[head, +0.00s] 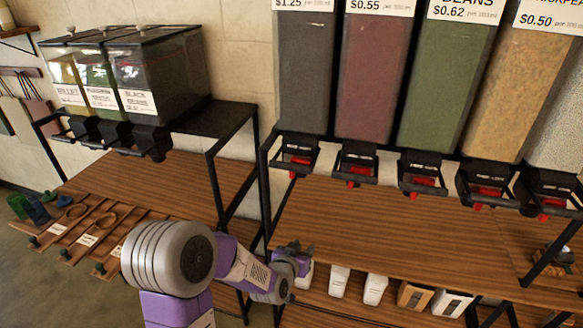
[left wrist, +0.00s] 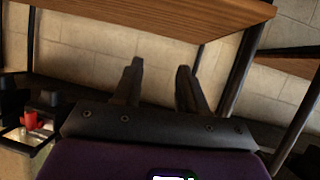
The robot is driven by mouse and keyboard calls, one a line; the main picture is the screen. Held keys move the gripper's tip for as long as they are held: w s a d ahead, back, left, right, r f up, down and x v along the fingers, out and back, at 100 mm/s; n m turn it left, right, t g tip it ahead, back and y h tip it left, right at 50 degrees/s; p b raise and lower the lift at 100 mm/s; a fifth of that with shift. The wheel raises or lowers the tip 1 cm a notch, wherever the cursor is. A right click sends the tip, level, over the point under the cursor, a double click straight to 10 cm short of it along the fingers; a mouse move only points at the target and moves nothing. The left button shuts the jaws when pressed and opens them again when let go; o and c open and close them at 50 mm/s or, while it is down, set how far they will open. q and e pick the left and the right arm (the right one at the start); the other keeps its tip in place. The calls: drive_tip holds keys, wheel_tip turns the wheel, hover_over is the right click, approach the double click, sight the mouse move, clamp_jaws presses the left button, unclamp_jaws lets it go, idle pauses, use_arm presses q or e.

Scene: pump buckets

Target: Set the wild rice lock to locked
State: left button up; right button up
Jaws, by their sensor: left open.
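Tall clear dispensers hang at the right in the head view, each with a black handle and a red lock piece at its outlet. The leftmost holds dark grains (head: 306,75), with its red lock (head: 297,166) below. The name labels are cut off at the top, so I cannot tell which one is wild rice. My left gripper (head: 296,247) is low, below and apart from this outlet, near the wooden counter's front-left edge. In the left wrist view my gripper (left wrist: 160,68) is open and empty, with two dark fingers apart. My right gripper is out of view.
More dispensers hold red (head: 374,75), green (head: 443,85) and tan contents. Black-lidded bins (head: 165,75) stand on a shelf at the left. A wooden counter (head: 400,225) runs under the outlets, mostly clear. Paper bags (head: 375,289) stand on the shelf below. Black frame posts stand near my gripper.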

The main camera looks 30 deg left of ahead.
sight(291, 173)
use_arm(q)
drive_tip(key=a+r+t+y+p, duration=0.1)
drive_tip(key=a+r+t, duration=0.15)
drive_tip(key=r, duration=0.65)
drive_tip(key=a+r+t+y, duration=0.2)
drive_tip(key=a+r, duration=0.2)
drive_tip(key=r, duration=0.5)
drive_tip(key=shift+n, duration=0.3)
drive_tip(key=p+x, duration=0.1)
drive_tip(key=x, duration=0.6)
drive_tip(key=shift+w, duration=0.2)
clamp_jaws()
